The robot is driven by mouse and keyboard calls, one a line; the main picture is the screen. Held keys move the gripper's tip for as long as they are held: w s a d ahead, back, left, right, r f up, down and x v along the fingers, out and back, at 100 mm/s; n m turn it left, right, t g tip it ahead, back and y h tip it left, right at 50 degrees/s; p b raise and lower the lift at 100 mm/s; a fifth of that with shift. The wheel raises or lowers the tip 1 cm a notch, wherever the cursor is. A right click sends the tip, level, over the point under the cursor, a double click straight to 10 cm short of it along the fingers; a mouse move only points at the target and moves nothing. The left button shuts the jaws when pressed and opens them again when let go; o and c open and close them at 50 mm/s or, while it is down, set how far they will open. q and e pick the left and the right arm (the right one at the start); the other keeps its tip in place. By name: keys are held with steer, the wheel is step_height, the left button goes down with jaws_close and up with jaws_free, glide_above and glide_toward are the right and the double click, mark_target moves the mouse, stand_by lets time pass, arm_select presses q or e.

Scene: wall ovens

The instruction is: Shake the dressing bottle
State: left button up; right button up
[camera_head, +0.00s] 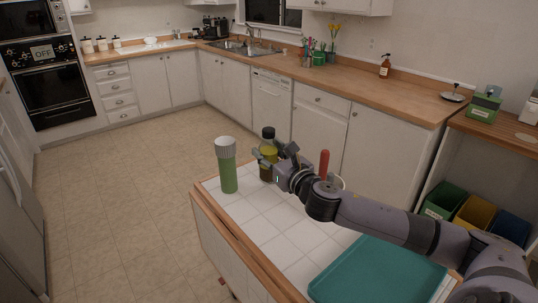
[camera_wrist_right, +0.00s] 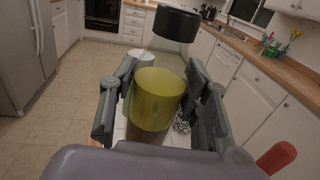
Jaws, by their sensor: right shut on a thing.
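In the right wrist view the bottle (camera_wrist_right: 158,98) sits between the two dark fingers of the gripper (camera_wrist_right: 160,112). Whether its base touches the tiles is hard to tell. My left gripper does not show.
A green shaker with a grey lid (camera_head: 228,172) stands just left of the bottle. A red-handled item (camera_head: 324,163) is behind my right arm. A teal tray (camera_head: 378,272) lies at the near right. Bare tiles lie between shaker and tray. Open floor (camera_head: 125,195) is to the left.

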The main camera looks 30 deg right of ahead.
mark_target(273, 137)
step_height(273, 137, up, 5)
steer(key=shift+w+d+r, duration=0.1)
steer(key=shift+r, duration=0.05)
steer(key=shift+f, duration=2.6)
step_height(273, 137, up, 5)
steer(key=shift+f, duration=0.1)
step_height(273, 137, down, 5)
steer(key=shift+r, duration=0.1)
